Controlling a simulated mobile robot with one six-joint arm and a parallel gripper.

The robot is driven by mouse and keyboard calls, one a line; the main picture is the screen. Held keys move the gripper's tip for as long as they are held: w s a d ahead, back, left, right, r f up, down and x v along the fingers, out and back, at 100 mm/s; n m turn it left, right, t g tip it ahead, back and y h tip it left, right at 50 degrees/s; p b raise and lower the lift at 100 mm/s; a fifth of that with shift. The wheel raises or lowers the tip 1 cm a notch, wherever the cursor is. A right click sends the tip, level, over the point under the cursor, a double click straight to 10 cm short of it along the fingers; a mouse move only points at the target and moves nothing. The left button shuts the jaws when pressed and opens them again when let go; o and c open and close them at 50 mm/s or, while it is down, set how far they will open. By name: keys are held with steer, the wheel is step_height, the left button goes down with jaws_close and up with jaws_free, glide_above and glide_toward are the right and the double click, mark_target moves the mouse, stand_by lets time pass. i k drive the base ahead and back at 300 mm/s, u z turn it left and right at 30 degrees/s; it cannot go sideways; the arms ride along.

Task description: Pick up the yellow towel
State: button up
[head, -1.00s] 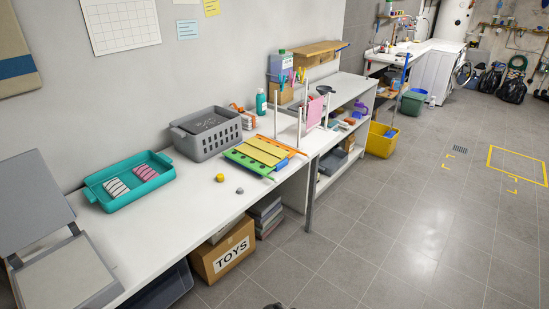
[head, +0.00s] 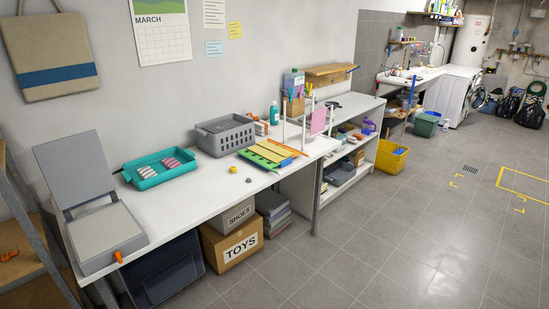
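A flat yellow piece (head: 266,152), which may be the yellow towel, lies on the white bench between green and orange strips with holes. It is too small to tell whether it is cloth. A pink cloth (head: 318,121) hangs on a rack with white posts just to its right. My gripper is not in view, so its state does not show.
On the white bench (head: 190,197) are a teal tray (head: 147,184) with striped pieces, a grey basket (head: 222,144) and a hinged grey device (head: 100,235). Boxes stand below. A metal shelf (head: 40,245) is at left. The tiled floor (head: 400,220) at right is largely clear.

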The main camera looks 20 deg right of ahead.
mark_target(276, 153)
steer(key=z, duration=0.3)
steer(key=k, duration=0.15)
steer(key=u, duration=0.7)
steer(key=i, duration=1)
steer(key=u, duration=0.05)
